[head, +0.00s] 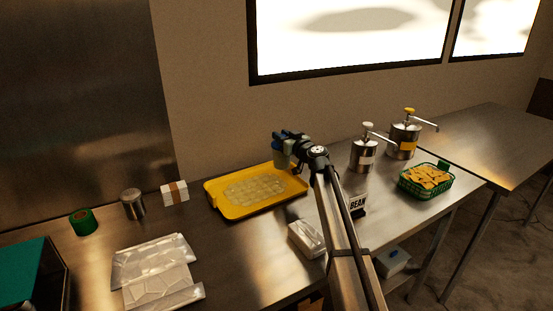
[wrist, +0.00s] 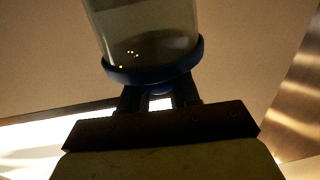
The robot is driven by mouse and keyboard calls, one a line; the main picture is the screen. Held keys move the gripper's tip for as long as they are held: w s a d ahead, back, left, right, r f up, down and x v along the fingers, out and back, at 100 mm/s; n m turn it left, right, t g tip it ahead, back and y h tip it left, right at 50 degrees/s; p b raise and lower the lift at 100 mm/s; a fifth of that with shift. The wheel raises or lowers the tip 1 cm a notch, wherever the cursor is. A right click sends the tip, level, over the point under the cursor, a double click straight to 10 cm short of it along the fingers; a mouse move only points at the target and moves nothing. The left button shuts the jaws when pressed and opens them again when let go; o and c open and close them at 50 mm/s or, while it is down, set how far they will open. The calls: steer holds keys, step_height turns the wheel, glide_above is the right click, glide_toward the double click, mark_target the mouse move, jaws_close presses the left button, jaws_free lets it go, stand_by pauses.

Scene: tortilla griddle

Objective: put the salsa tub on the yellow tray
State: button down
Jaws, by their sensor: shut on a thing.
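My gripper (head: 291,137) is shut on the salsa tub (head: 281,158) at the back right edge of the yellow tray (head: 215,202). In the wrist view the tub (wrist: 148,28) is a clear, greyish vessel with a blue ring around its end nearest the fingers (wrist: 158,98). In the head view its blue part is at the top and the pale body hangs below. I cannot tell whether the tub touches the tray or is held above it. The tray's middle bears a patch of pale, flat pieces. My arm hides part of the counter.
Two pump dispensers (head: 364,153) (head: 404,138) and a green chip basket (head: 426,190) stand right. A white packet (head: 306,239) lies in front.

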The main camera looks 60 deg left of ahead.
steer(key=shift+f, duration=2.95)
steer(key=c, duration=0.8)
jaws_free()
steer(key=d, duration=1.2)
steer(key=shift+w, duration=0.35)
